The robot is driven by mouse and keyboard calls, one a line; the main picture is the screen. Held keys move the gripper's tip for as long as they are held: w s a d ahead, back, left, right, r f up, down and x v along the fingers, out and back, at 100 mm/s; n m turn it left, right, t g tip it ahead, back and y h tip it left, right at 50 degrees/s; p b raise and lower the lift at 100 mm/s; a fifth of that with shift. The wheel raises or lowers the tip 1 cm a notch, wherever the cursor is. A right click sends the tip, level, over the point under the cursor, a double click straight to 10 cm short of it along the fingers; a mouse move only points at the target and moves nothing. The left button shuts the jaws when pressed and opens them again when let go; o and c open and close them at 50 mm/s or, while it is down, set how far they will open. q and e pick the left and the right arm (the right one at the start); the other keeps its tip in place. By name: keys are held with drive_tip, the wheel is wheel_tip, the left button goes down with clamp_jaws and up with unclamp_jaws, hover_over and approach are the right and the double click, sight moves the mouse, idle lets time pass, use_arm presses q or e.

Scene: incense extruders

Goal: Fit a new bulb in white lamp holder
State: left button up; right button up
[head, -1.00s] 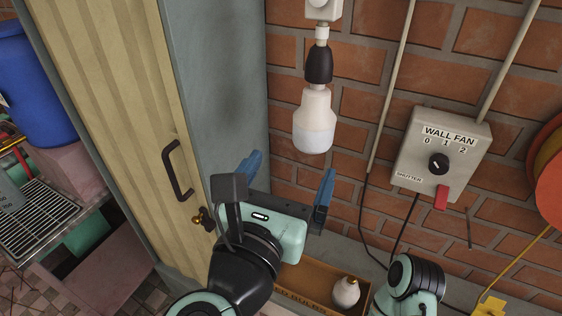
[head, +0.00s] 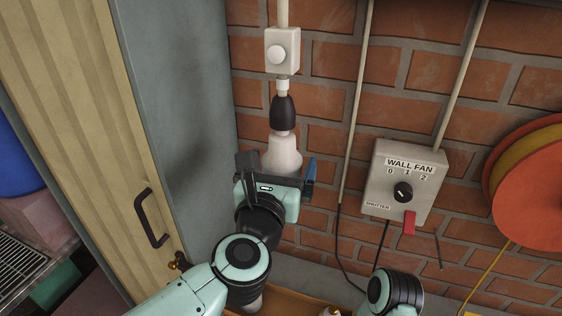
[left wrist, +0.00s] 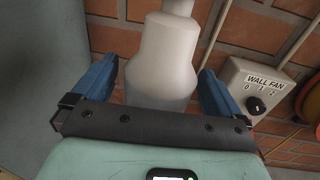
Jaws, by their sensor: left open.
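A white bulb (head: 283,155) hangs neck-up in a black lamp holder (head: 283,112) with a white top, under a white switch box (head: 282,50) on the brick wall. In the left wrist view the bulb (left wrist: 163,62) stands between the two blue fingers. My left gripper (head: 281,166) is open around the bulb from below, with a visible gap at each finger. The gripper hides the bulb's lower end in the head view. Another bulb (head: 330,311) shows only its top at the bottom edge, by a wooden tray (head: 283,301). My right gripper is out of view.
A wall fan control box (head: 404,182) with a dial and red lever is to the right, beside cables and an orange reel (head: 528,195). A grey cabinet side (head: 185,120) and a yellow door (head: 75,110) with a handle stand close on the left.

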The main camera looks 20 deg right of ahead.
use_arm(q)
drive_tip(key=c, duration=1)
drive_tip(key=shift+n+t+y, duration=0.4)
drive_tip(key=shift+y, duration=0.3)
drive_tip(key=shift+d, duration=0.1)
drive_tip(key=shift+n+y, duration=0.5)
drive_tip(key=shift+y, duration=0.1)
drive_tip(key=shift+t+y, duration=0.3)
drive_tip(key=shift+n+y, duration=0.3)
drive_tip(key=shift+n, duration=0.1)
